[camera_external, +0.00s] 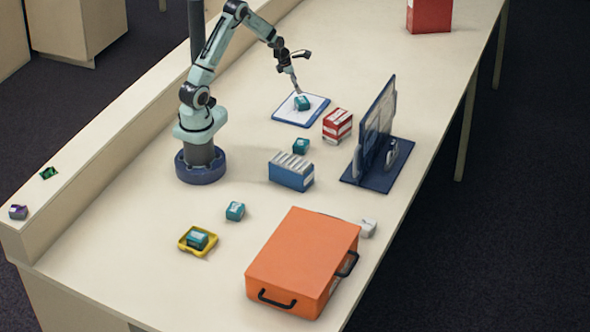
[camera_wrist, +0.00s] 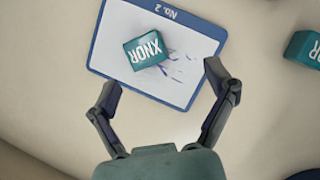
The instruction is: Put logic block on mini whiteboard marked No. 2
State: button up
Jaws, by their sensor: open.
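The mini whiteboard (camera_external: 287,112) lies flat on the table, white with a blue edge. In the wrist view its rim reads "No. 2" (camera_wrist: 172,13). A teal logic block (camera_external: 302,103) rests on the whiteboard; in the wrist view this block (camera_wrist: 147,51) is marked "XNOR" and lies wholly within the board's white face. My gripper (camera_external: 296,88) is above the board, close to the block. In the wrist view my gripper (camera_wrist: 160,78) has its two fingers wide apart, with nothing between the pads. The block is just beyond the fingertips, apart from them.
Another teal block (camera_external: 301,146) lies nearby and shows at the wrist view's right edge (camera_wrist: 304,48). A red-and-white box (camera_external: 337,125), a blue box (camera_external: 291,172) and an upright dark stand (camera_external: 375,130) are close. Teal blocks, one in a yellow tray (camera_external: 184,245), and an orange case (camera_external: 300,255) are nearer the camera.

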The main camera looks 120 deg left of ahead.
jog(key=w+d+r+m+h, duration=0.1)
jog(key=w+d+r+m, duration=0.25)
jog(key=d+m, duration=0.4)
jog(key=w+d+r+m+g, duration=0.1)
jog(key=w+d+r+m, duration=0.25)
jog(key=d+m, duration=0.35)
jog(key=w+d+r+m+h, duration=0.1)
jog(key=w+d+r+m, duration=0.1)
jog(key=d+r+m, duration=0.5)
jog(key=s+d+m+g, duration=0.1)
jog(key=s+d+m, duration=0.4)
jog(key=d+m, duration=0.4)
jog(key=s+d+m+g, duration=0.1)
jog(key=s+d+m, duration=0.5)
jog(key=d+m, duration=0.3)
jog(key=shift+s+d+m, duration=0.15)
jog(key=shift+s+m, duration=0.05)
jog(key=shift+m, duration=1.05)
